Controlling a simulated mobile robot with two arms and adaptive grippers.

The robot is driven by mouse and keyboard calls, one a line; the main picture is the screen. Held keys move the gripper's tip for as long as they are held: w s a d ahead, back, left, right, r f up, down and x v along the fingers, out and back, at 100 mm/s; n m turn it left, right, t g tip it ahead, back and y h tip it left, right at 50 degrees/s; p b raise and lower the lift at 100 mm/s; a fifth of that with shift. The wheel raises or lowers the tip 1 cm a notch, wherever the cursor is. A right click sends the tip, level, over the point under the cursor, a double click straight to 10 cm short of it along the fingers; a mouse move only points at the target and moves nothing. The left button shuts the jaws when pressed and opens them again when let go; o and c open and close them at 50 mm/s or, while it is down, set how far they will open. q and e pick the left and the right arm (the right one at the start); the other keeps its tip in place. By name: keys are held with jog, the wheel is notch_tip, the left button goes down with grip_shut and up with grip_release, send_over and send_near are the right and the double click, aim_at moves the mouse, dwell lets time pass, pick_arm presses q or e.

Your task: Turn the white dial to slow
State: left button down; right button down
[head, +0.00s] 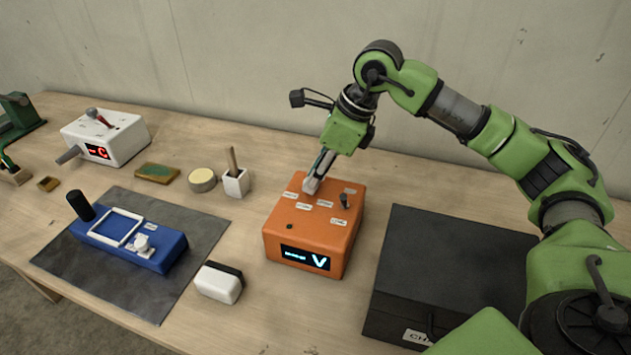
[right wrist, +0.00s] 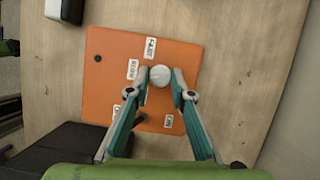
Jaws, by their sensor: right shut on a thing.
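The white dial (right wrist: 160,75) sits on top of the orange box (head: 292,231), with small white labels around it. In the right wrist view it lies between the fingertips of my right gripper (right wrist: 159,84). My right gripper (head: 312,186) comes down on the box from above and is shut on the white dial, which it mostly hides in the head view. The labels are too small to read surely, and I cannot tell where the dial points. My left gripper is out of view.
A small dark toggle lever (head: 343,201) stands on the box, right of the gripper. A black case (head: 450,260) is to the right. A blue device (head: 110,239) on a grey mat and a white-and-black block (head: 219,284) are left. A white box (head: 122,140) stands further back.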

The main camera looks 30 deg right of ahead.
jog(key=shift+s+a+f+m+t+h+b, duration=0.15)
jog(key=shift+m+h+b, duration=0.25)
jog(key=shift+m, duration=0.6)
jog(key=shift+w+r+m+t+h+b, duration=0.1)
jog(key=shift+m+t+h+b, duration=0.3)
jog(key=shift+m, duration=0.6)
jog(key=shift+s, duration=0.1)
jog(key=c, duration=1.8)
grip_release()
jog(key=v, duration=1.2)
